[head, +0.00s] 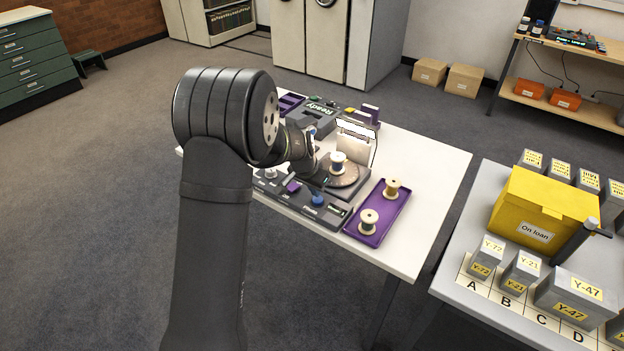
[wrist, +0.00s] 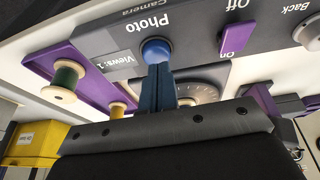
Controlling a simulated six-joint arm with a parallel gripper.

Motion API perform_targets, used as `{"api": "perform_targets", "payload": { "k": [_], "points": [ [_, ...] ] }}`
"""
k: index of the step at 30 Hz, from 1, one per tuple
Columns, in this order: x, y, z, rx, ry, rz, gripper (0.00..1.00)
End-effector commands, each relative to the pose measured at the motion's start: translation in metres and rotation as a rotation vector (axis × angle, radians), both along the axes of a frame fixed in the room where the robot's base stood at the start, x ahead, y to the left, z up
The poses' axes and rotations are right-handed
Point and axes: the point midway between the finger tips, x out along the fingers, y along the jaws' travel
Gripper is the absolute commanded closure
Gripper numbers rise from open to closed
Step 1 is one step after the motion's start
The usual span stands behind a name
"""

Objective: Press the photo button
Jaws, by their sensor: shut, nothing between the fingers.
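The photo button is a round blue cap (wrist: 155,50) beside the word "Photo" on a dark grey control panel (wrist: 190,32). In the head view the blue button (head: 317,200) is near the front right end of that panel. My gripper (wrist: 158,68) is shut and empty, its blue fingers together. In the wrist view the fingertips are right at the button's edge; whether they touch it I cannot tell. In the head view my gripper (head: 325,182) is partly hidden by my arm. A small display (wrist: 115,62) next to the button reads "Views:" and what looks like 1.
A turntable (head: 345,180) with a spool (head: 338,163) stands behind the panel, before a white backdrop (head: 356,142). A purple tray (head: 378,228) with two spools lies to the right. A purple On/Off switch (wrist: 235,36) is on the same panel. The table's front right corner is clear.

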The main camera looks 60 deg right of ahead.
Motion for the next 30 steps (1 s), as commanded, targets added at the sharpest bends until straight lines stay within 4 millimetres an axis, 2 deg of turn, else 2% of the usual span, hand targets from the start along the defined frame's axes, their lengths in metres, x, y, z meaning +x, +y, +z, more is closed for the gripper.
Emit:
{"api": "perform_targets", "payload": {
  "k": [4, 16, 22, 30],
  "points": [
    [-0.001, 0.000, -0.009, -0.001, 0.000, -0.001, 1.00],
    [-0.001, 0.000, -0.013, 0.000, 0.000, -0.001, 1.00],
    [-0.002, 0.000, -0.032, 0.004, 0.000, 0.000, 1.00],
    [-0.003, 0.001, -0.036, 0.009, 0.002, -0.001, 1.00]
  ]
}}
